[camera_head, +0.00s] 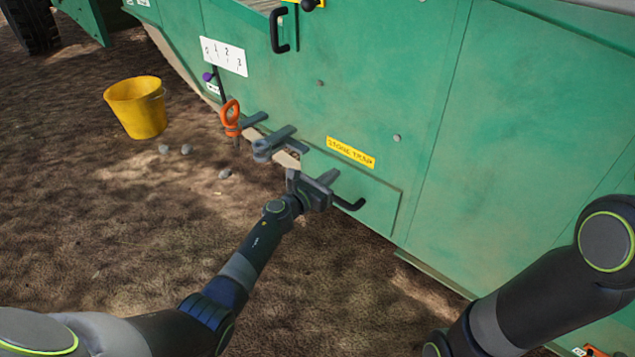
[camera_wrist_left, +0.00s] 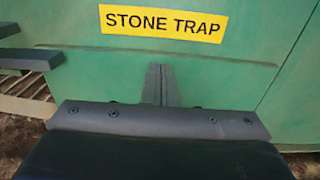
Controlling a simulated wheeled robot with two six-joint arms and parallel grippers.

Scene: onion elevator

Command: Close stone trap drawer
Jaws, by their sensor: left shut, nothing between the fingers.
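The stone trap drawer front (camera_head: 378,196) is a green panel low on the machine's side, with a yellow STONE TRAP label (camera_head: 350,152) above it. The label also shows in the wrist view (camera_wrist_left: 162,23). A black handle (camera_head: 351,204) sticks out near the panel's lower part. My left gripper (camera_head: 326,179) is at the panel's left part, below the label. In the wrist view its fingers (camera_wrist_left: 160,86) are together and empty, pointing at the green panel; I cannot tell whether they touch it. Its body hides part of the drawer. My right gripper is out of view.
Grey brackets (camera_head: 273,144) and an orange handle (camera_head: 230,117) stick out left of the drawer. A yellow bucket (camera_head: 139,107) stands on the brown ground at left, with several stones near it. Another black handle (camera_head: 278,32) is higher up. Open ground lies in front.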

